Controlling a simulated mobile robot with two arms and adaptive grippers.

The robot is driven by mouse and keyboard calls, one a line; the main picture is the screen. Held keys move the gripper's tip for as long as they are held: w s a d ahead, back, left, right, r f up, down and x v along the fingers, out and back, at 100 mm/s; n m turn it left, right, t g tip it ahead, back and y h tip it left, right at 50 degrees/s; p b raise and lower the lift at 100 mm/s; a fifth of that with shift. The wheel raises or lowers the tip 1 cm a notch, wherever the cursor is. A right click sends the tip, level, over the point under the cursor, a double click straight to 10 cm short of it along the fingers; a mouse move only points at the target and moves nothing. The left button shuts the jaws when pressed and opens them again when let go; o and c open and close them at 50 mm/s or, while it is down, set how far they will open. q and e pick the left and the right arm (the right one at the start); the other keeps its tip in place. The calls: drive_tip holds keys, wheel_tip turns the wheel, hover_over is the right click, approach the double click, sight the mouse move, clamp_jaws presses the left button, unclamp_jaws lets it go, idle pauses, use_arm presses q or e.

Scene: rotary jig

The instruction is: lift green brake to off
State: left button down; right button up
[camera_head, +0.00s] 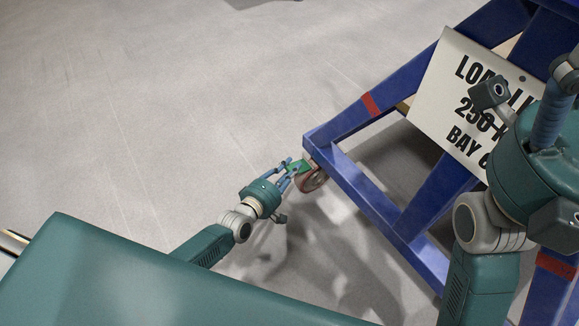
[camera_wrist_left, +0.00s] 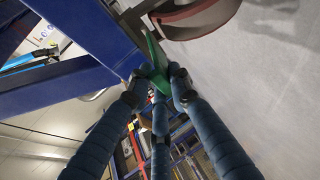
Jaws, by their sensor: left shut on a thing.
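The green brake (camera_head: 297,167) is a small flat pedal at the caster wheel (camera_head: 313,181) under the near corner of the blue frame (camera_head: 345,177). My left gripper (camera_head: 290,170) reaches it from the lower left, with its fingers shut on the pedal. In the left wrist view the green brake (camera_wrist_left: 155,68) sits between the blue fingers (camera_wrist_left: 157,85), close below the red-rimmed caster wheel (camera_wrist_left: 195,15). The fingers partly cover the pedal. My right arm shows at the right of the head view, but I cannot make out its fingertips.
The blue frame carries a white sign (camera_head: 480,100) with black lettering. Red bands mark its beams (camera_head: 371,103). Grey open floor (camera_head: 150,100) lies left of the frame. The frame's corner is very close to my left fingers.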

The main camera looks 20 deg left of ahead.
use_arm(q)
drive_tip(key=shift+d+r, duration=0.1)
drive_tip(key=c, duration=1.5)
unclamp_jaws()
drive_tip(key=shift+c, duration=0.2)
drive_tip(key=v, duration=1.2)
drive_tip(key=shift+s, duration=0.1)
